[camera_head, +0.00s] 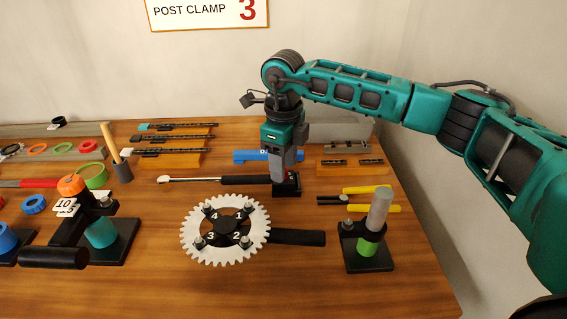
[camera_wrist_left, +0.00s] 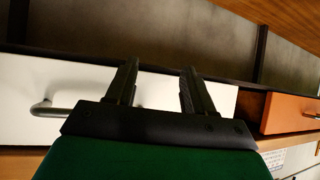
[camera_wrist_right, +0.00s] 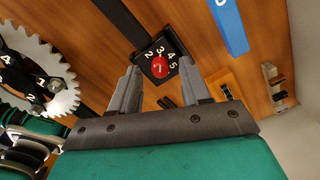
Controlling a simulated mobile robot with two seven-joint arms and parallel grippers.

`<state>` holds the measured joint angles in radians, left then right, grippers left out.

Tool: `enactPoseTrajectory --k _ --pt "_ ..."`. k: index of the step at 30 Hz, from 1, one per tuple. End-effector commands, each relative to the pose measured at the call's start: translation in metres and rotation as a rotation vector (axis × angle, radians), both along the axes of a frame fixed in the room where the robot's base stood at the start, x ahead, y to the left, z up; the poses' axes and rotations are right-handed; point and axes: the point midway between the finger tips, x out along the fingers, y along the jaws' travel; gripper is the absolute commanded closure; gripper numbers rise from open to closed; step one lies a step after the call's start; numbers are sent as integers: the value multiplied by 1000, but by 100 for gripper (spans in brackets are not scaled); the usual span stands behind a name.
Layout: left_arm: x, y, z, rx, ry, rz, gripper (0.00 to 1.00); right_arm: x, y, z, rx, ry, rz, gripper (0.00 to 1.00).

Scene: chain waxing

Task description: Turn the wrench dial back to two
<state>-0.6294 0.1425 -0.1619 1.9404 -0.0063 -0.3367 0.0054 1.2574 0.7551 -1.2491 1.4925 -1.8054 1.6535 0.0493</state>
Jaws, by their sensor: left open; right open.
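The wrench (camera_head: 235,180) lies on the table, with a silver shaft and a black handle ending in a black dial block (camera_head: 290,190). My left gripper (camera_wrist_left: 158,85) is open and empty, away from the tabletop.
A white chainring (camera_head: 190,252) with numbered bolts and a black handle (camera_head: 298,237) lies in front of the wrench. A post stand (camera_head: 365,262) and yellow-handled pliers (camera_head: 372,190) are to the right. A blue bar (camera_head: 255,156) lies behind. White drawers (camera_wrist_left: 75,95) face my left gripper.

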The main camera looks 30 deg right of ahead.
Motion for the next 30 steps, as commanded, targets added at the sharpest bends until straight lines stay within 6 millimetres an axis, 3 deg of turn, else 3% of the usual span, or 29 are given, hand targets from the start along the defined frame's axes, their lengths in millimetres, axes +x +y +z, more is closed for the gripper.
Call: enactPoseTrajectory --k 11,26,30 --pt "1 0 1 0 -2 0 47 0 0 -8 0 0 0 53" --pt "4 0 3 0 -10 -1 47 0 0 -7 0 0 0 99" --pt "4 0 3 -1 -10 -1 47 0 0 -7 0 0 0 100"
